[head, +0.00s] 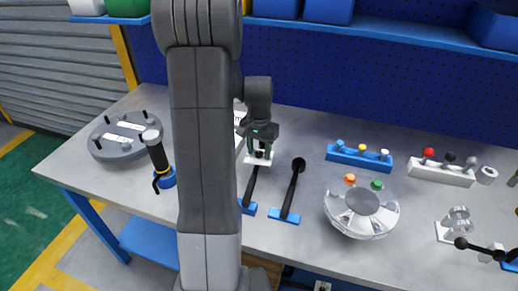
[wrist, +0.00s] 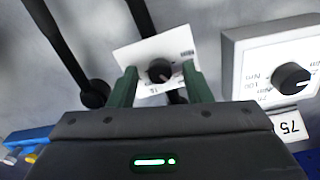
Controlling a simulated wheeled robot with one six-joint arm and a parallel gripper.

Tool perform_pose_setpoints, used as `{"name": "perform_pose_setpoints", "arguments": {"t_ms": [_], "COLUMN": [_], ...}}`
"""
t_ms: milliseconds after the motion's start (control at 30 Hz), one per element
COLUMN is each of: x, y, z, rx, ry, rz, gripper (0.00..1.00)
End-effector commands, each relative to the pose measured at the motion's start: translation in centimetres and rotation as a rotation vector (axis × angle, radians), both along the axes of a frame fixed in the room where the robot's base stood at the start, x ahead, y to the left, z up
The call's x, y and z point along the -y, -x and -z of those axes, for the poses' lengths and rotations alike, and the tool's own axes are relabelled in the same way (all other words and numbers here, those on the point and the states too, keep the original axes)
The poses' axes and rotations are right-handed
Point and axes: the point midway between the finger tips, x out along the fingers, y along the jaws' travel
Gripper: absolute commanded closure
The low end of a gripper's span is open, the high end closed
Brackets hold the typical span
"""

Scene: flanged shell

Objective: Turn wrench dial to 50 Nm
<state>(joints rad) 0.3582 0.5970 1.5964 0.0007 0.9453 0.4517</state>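The printed numbers are too small to read. In the head view, my gripper (head: 260,146) is just above the white plate (head: 257,160). The wrench's black handle (head: 251,187) runs down from there to a blue holder (head: 247,208).
A round flanged shell (head: 362,210) and a blue rack (head: 359,157) are farther right. A grey disc (head: 118,150) lies left.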

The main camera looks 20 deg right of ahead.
Motion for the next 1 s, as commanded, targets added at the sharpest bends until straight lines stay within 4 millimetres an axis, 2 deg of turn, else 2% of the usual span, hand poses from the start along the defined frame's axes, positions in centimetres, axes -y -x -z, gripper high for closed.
{"name": "perform_pose_setpoints", "arguments": {"t_ms": [133, 267, 500, 700, 833, 1000], "x": [0.0, 0.0, 0.0, 0.0, 0.0, 0.0], "y": [0.0, -0.1, -0.1, 0.0, 0.0, 0.0], "z": [-0.4, -2.1, -7.6, -11.5, -13.1, -13.8], "rx": [0.0, 0.004, 0.006, 0.003, 0.002, 0.0], "ry": [0.0, 0.002, 0.002, 0.001, 0.001, 0.0], "rz": [0.0, 0.0, 0.0, 0.0, 0.0, 0.0], "gripper": [0.55, 0.55, 0.55, 0.55, 0.55, 0.55]}}
